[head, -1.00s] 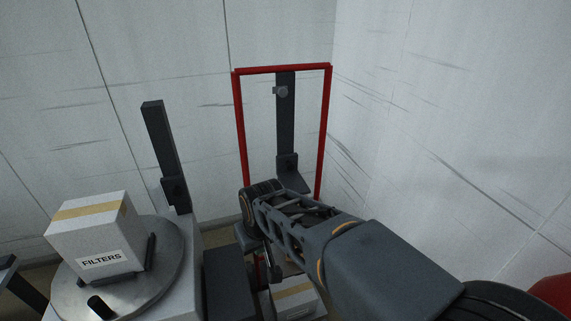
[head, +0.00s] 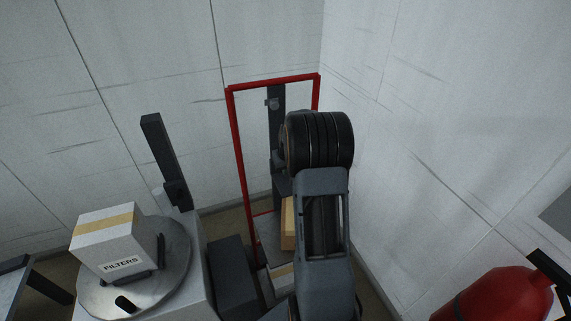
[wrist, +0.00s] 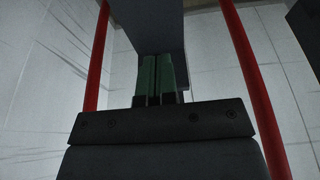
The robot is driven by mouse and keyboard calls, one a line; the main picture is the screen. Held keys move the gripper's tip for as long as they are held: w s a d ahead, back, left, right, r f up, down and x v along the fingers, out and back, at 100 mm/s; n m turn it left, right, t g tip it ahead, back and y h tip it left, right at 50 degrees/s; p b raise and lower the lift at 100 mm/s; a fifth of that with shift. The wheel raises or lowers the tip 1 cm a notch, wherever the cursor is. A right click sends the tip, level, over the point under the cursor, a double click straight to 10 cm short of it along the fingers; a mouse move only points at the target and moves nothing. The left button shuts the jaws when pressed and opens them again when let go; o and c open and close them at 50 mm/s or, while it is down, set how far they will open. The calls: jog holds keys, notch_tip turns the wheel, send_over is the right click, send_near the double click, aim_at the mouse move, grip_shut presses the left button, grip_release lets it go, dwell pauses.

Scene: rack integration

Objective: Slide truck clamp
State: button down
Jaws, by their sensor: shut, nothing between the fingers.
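The red-framed truck (head: 238,140) stands at the back near the corner, with a dark upright rail (head: 275,125) in its middle. A small grey knob (head: 272,103) is near the rail's top. The dark clamp (head: 280,163) low on the rail is mostly hidden behind my arm. In the wrist view, my gripper (wrist: 157,65) has its two green fingers together, with nothing seen between them. A dark flat part (wrist: 155,22), either clamp or rail, lies just beyond the fingertips; I cannot tell whether they touch. The truck's red tubes (wrist: 236,40) run on both sides.
Cardboard boxes (head: 287,222) sit low on the truck, partly behind my arm. On the left, a FILTERS box (head: 108,240) rests on a round turntable (head: 178,265) beside a dark post (head: 163,155). A red cylinder (head: 495,297) is at lower right. White walls close the corner.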

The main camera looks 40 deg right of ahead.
aim_at(286, 186)
jog(key=shift+p+x, duration=0.5)
jog(key=shift+x, duration=2.5)
notch_tip(286, 186, down, 10)
jog(key=b, duration=0.8)
jog(key=shift+r, duration=0.45)
jog(key=shift+r, duration=0.35)
jog(key=p+v, duration=0.5)
jog(key=v, duration=0.4)
jog(key=shift+s+a, duration=0.1)
jog(key=shift+s, duration=0.1)
